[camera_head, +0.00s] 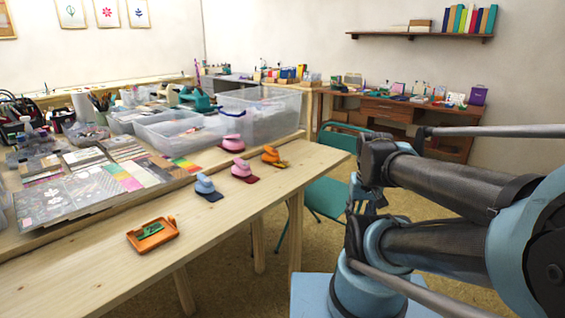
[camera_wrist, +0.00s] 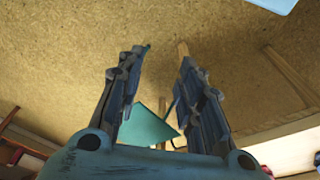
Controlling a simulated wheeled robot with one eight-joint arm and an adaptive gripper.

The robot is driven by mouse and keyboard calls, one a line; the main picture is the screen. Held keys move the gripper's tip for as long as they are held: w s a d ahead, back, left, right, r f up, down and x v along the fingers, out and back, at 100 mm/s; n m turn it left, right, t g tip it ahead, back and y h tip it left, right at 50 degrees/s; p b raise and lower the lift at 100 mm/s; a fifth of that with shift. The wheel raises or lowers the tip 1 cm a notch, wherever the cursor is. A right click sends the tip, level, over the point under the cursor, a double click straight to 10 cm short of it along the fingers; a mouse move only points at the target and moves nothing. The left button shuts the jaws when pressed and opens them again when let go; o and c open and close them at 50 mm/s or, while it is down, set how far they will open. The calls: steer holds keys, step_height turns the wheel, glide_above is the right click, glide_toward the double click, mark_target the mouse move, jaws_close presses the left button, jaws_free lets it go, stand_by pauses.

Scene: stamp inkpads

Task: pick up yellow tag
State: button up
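I cannot make out a clear yellow tag. On the near wooden table in the head view stand several small punch-like tools with coloured bases: an orange one (camera_head: 271,155) with a yellow-orange base (camera_head: 281,164), a pink one (camera_head: 242,169), another pink one (camera_head: 232,143) and a blue one (camera_head: 205,184). An orange tray (camera_head: 152,235) holding a green piece lies nearer. My gripper (camera_wrist: 163,55) is open and empty in the wrist view, over the floor. In the head view, my arm is folded at the right, off the table.
The wooden table (camera_head: 90,258) has bare room around the orange tray. Clear plastic bins (camera_head: 259,112) and paper packs stand behind the tools. A teal chair (camera_head: 328,203) stands between the table and my arm; it also shows in the wrist view (camera_wrist: 150,127). A brown desk (camera_head: 386,108) is behind.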

steer(key=shift+w, duration=0.25)
steer(key=w+a+r+n+y, duration=0.1)
steer(key=w+a+r+n, duration=0.3)
steer(key=w, duration=0.5)
steer(key=w+a+r+n+y, duration=0.1)
steer(key=w+a+r, duration=0.3)
steer(key=w+r, duration=0.4)
steer(key=w+a+r+n+y, duration=0.1)
steer(key=w+a+r+n, duration=0.25)
steer(key=w, duration=0.55)
steer(key=w+a+n, duration=0.2)
steer(key=w+a, duration=0.5)
steer(key=w, duration=0.4)
steer(key=shift+t+y, duration=0.3)
steer(key=x, duration=1)
steer(key=shift+s+a+f, duration=0.1)
steer(key=shift+s+f, duration=0.1)
steer(key=shift+f, duration=0.1)
steer(key=shift+s+x, duration=0.15)
steer(key=shift+x, duration=1.15)
steer(key=shift+s+x, duration=0.15)
steer(key=shift+x, duration=1.15)
steer(key=shift+f, duration=0.1)
